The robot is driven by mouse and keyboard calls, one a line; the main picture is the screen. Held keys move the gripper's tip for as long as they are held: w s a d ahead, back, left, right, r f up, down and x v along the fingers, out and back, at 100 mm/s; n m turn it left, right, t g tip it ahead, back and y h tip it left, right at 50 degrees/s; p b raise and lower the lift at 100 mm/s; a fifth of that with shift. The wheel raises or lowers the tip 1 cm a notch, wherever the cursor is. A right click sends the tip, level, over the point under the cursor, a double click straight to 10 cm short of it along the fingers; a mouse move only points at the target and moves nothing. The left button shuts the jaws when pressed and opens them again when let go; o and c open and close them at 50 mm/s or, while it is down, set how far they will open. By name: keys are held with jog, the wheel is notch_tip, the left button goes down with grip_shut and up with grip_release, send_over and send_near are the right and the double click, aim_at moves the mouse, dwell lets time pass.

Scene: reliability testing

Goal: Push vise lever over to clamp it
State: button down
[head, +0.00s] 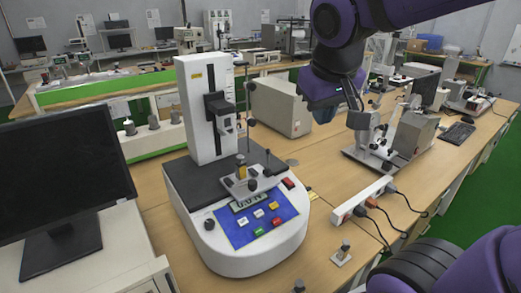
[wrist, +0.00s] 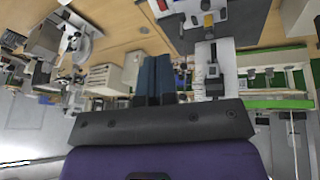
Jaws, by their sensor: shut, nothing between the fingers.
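A white force tester (head: 236,232) with an upright column (head: 198,115) stands on the wooden bench. A small grey vise (head: 240,188) sits on its dark platform behind the front panel, with a brass-coloured part on top. A thin lever with a black knob (head: 267,153) rises on the vise's right side, apart from my gripper. My gripper (head: 325,113) hangs in the air to the right of the tester and above it. Its blue-grey fingers also show in the wrist view (wrist: 155,75), side by side, shut and empty. The tester appears upside down at the top of the wrist view.
A black monitor (head: 62,180) stands at the left. A beige box (head: 280,105) is behind the tester. A white power strip (head: 362,199) with plugged cables lies to the right, and a grey bench instrument (head: 412,135) stands beyond it.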

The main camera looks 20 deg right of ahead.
jog(key=w+a+f+h, duration=0.1)
jog(key=w+a+f, duration=0.2)
jog(key=w, duration=0.4)
jog(key=w+a+f+h, duration=0.1)
jog(key=w+a+f, duration=0.2)
jog(key=w+f, duration=0.2)
jog(key=w+a+f+h, duration=0.1)
jog(key=w+a+f, duration=0.2)
jog(key=w, duration=0.7)
jog(key=shift+w+a+f, duration=0.15)
jog(key=shift+f, duration=0.75)
send_over(268, 160)
jog(key=a, duration=0.3)
jog(key=shift+f, duration=4.55)
jog(key=shift+d, duration=0.2)
